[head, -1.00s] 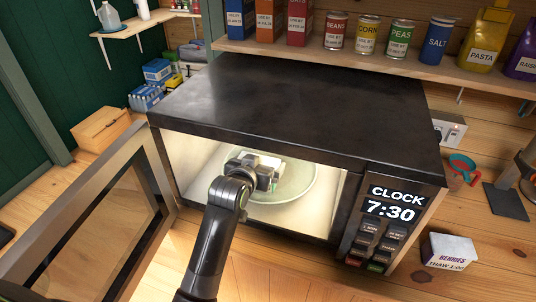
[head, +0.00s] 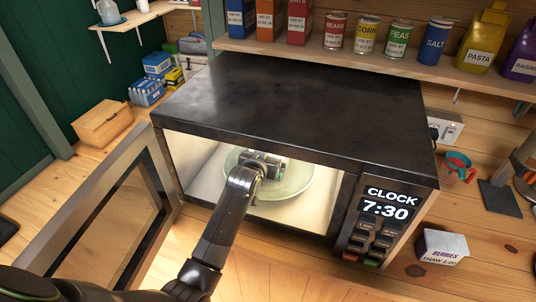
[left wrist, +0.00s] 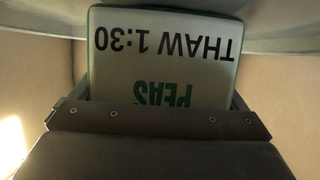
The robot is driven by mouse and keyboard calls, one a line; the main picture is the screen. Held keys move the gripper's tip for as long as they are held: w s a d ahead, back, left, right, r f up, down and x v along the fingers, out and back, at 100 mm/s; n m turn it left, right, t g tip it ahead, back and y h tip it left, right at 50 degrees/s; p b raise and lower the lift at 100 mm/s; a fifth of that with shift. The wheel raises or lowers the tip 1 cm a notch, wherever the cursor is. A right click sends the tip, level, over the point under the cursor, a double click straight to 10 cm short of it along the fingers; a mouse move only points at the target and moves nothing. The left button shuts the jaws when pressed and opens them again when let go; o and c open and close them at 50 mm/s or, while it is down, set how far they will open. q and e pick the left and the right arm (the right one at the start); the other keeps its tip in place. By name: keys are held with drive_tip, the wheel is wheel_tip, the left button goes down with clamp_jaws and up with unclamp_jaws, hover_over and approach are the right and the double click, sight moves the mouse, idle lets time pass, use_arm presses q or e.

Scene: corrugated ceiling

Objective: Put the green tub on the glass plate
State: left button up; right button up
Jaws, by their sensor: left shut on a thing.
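The green tub (left wrist: 165,55) fills the middle of the left wrist view. Its pale face reads "THAW 1:30" and "PEAS" upside down, with a green edge. My left gripper (head: 262,160) is inside the open microwave (head: 290,100), shut on the tub, over the rear left part of the round glass plate (head: 290,190). In the head view the gripper hides most or all of the tub. The plate's pale rim also shows in the left wrist view (left wrist: 285,38). I cannot tell whether the tub touches the plate. My right gripper is not in view.
The microwave door (head: 115,215) stands open at the left, beside my arm. The microwave's roof and side walls are close around the gripper. A berries box (head: 441,247) is on the counter at the right. A shelf (head: 360,62) of cans and boxes is behind.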

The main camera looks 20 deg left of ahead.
use_arm(q)
drive_tip(key=shift+f, duration=0.1)
drive_tip(key=o, duration=0.7)
drive_tip(key=shift+s, duration=0.1)
drive_tip(key=b+v, duration=0.1)
drive_tip(key=v, duration=1.1)
drive_tip(key=shift+b, duration=0.35)
